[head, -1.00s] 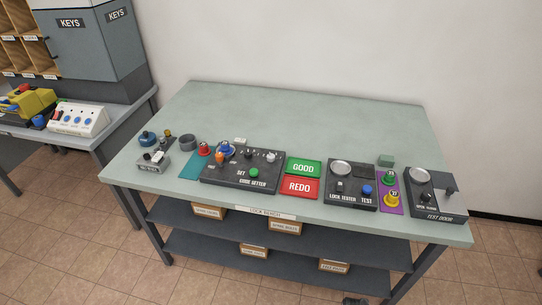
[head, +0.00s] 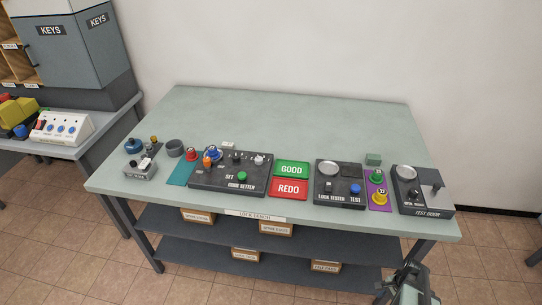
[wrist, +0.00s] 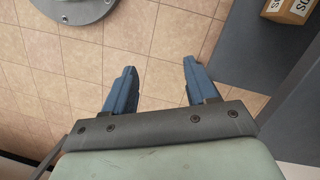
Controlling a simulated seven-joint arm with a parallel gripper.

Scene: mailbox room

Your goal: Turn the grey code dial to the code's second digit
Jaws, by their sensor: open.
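The dark code setter panel (head: 200,184) lies on the lock bench, left of the middle in the head view. A small grey dial (head: 259,160) sits at its upper right, beside a black knob (head: 236,158). Its markings are too small to read. A green SET button (head: 243,175) is below the knobs. An orange piece and a blue piece (head: 214,153) stand at the panel's left end. My gripper (wrist: 159,66) is open and empty, its blue fingers apart above the tiled floor. My arm shows in front of the bench at the lower right of the head view, far from the dial.
Green GOOD and red REDO (head: 288,188) plates lie right of the panel. Beyond them are the lock tester (head: 327,196), a purple mat with green and yellow pieces, and the test door (head: 425,207). The bench's back half is clear.

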